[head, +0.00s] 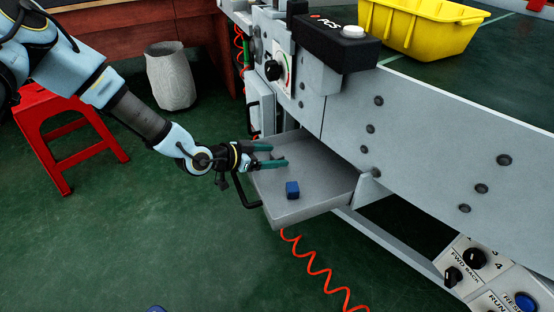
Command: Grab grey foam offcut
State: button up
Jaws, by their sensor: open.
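My gripper (277,155) reaches in from the left, over the back left part of an open grey drawer (318,186). Its two green fingers are apart and point right. I cannot clearly make out a grey foam offcut. A small greyish patch shows between the fingers, but it is too small and too like the drawer floor to tell what it is. A small blue block (292,190) lies on the drawer floor, nearer the front than my gripper and apart from it.
The drawer sticks out below the grey conveyor side (430,150), with a black handle (246,196) at its left. A yellow bin (420,25) stands on the conveyor. A red stool (62,130), a grey bin (170,78) and a coiled red hose (318,268) are around.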

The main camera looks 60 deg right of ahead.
jog(key=shift+d+f, duration=0.1)
jog(key=shift+d, duration=0.1)
grip_shut()
dwell(0.6)
